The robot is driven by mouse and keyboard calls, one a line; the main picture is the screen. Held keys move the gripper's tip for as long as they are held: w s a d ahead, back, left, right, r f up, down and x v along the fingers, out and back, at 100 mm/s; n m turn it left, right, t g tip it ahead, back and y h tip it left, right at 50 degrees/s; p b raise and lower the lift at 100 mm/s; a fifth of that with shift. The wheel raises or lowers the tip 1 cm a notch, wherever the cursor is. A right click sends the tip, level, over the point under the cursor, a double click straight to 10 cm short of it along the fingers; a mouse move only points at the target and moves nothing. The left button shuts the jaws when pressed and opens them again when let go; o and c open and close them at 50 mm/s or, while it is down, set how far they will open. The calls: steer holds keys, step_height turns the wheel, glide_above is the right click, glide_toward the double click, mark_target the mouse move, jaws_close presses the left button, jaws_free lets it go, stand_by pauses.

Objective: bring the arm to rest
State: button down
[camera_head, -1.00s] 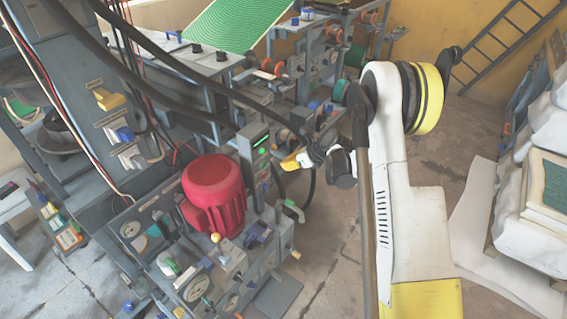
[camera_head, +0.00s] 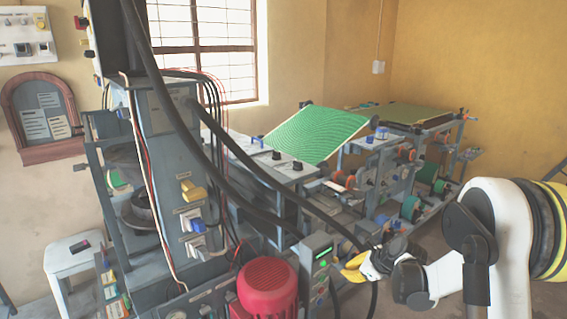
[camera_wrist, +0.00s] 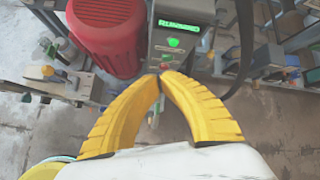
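My gripper (camera_head: 352,268) shows at the lower right of the head view, in front of the grey control box (camera_head: 318,262). In the wrist view the two yellow fingers of my gripper (camera_wrist: 162,75) meet at their tips with nothing seen between them. The tips point at the control box (camera_wrist: 181,50), which has a lit green display and a green button; a small gap or contact cannot be told. My arm is bent, with its white links at the right of the head view.
A red motor (camera_head: 268,288) stands left of the control box. Black hoses (camera_head: 180,120) cross the head view near a grey cabinet (camera_head: 170,140). A green sheet (camera_head: 318,132) lies on the machine behind. A white stool (camera_head: 75,262) stands at left. Bare floor (camera_wrist: 200,140) shows below my gripper.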

steer(key=s+a+r+n+h, duration=0.1)
steer(key=s+a+r+n, duration=0.1)
steer(key=s+r+n, duration=0.5)
steer(key=s+a+r+n+h, duration=0.1)
steer(key=s+a+r+n, duration=0.1)
steer(key=s+r+n, duration=0.4)
steer(key=s+r+n+h, duration=0.1)
steer(key=s+r+n, duration=0.1)
steer(key=s+n, duration=0.4)
steer(key=s+r+n+h, duration=0.1)
steer(key=s+r+n, duration=0.2)
steer(key=s, duration=1.2)
steer(key=shift+d+n+h, duration=0.2)
steer(key=shift+n+h, duration=0.1)
steer(key=shift+n, duration=1.2)
